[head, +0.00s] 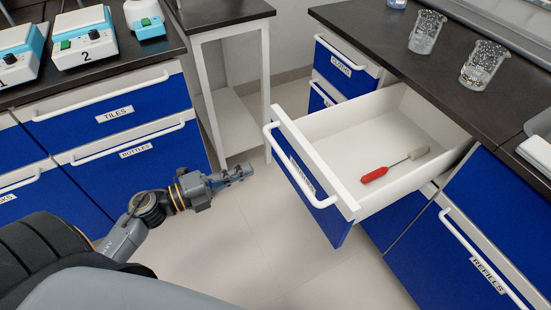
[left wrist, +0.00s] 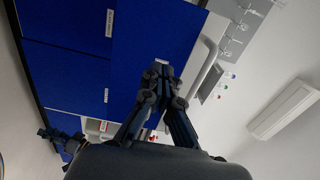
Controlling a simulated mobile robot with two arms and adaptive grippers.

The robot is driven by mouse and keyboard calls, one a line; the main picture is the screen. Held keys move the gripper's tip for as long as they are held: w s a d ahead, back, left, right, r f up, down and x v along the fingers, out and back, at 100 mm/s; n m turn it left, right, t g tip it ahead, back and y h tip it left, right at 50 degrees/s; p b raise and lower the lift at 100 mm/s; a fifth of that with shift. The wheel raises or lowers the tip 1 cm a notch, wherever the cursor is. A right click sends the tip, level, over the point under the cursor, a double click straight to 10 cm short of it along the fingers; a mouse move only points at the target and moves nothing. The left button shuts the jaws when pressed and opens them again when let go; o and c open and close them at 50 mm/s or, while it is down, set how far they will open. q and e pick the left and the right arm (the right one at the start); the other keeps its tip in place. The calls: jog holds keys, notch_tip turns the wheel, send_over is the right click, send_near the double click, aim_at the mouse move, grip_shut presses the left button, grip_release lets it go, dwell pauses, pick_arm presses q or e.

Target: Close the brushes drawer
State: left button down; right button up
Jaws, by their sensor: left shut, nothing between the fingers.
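The brushes drawer (head: 300,172) is pulled far out of the right-hand cabinet in the head view. It has a blue front, a white handle and a white inside. The small label on its front is hard to read. A brush with a red handle (head: 375,174) and pale head lies inside it. My left gripper (head: 246,171) is shut and empty, to the left of the drawer front and apart from it, pointing toward it. In the left wrist view its closed fingers (left wrist: 161,78) show against blue panels.
Two glass beakers (head: 426,32) stand on the dark worktop above the drawer. A blue cabinet with a TILES drawer (head: 112,112) stands at the left. A white-framed table (head: 230,95) stands behind the gripper. Floor (head: 255,235) is open between the cabinets.

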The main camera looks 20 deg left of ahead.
pick_arm(q)
jog(key=x, duration=0.8)
jog(key=shift+w+d, duration=0.25)
jog(key=shift+w, duration=0.05)
pick_arm(e)
jog(key=shift+s+f, duration=0.15)
jog(key=shift+f, duration=0.25)
